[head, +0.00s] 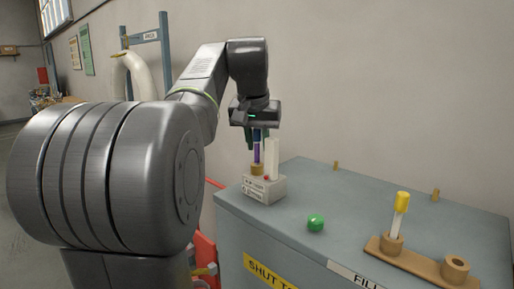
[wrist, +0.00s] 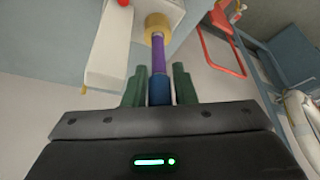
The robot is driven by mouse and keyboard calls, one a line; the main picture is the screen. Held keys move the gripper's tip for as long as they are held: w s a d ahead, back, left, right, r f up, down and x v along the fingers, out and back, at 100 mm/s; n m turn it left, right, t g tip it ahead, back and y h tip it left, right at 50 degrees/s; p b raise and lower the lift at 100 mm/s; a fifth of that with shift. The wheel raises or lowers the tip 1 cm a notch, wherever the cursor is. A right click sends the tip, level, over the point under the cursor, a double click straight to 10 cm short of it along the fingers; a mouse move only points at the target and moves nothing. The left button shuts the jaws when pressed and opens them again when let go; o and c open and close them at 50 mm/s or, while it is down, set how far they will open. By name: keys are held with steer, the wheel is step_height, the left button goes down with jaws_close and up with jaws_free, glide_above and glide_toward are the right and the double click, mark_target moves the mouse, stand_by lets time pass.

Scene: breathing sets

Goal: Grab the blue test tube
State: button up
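The test tube has a blue cap and a purple body (head: 257,152). It stands upright in a tan collar (head: 257,170) at a white block (head: 266,190). The tube's purple body also shows in the wrist view (wrist: 158,58), with its blue cap (wrist: 159,91) between my green fingers. My gripper (head: 258,134) is above the block, pointing down. In the wrist view my gripper (wrist: 159,80) has one finger tight along each side of the cap, with hardly any gap, and looks shut on it. The tube's lower end is hidden in the collar.
A white upright piece (head: 273,158) stands close right of the tube. A green ball (head: 316,223) lies on the grey cabinet top (head: 340,195). A yellow-capped tube (head: 400,213) stands in a wooden two-hole holder (head: 413,260) at right. The cabinet's middle is mostly clear.

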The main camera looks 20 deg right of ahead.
jaws_close()
steer(key=shift+r, duration=0.1)
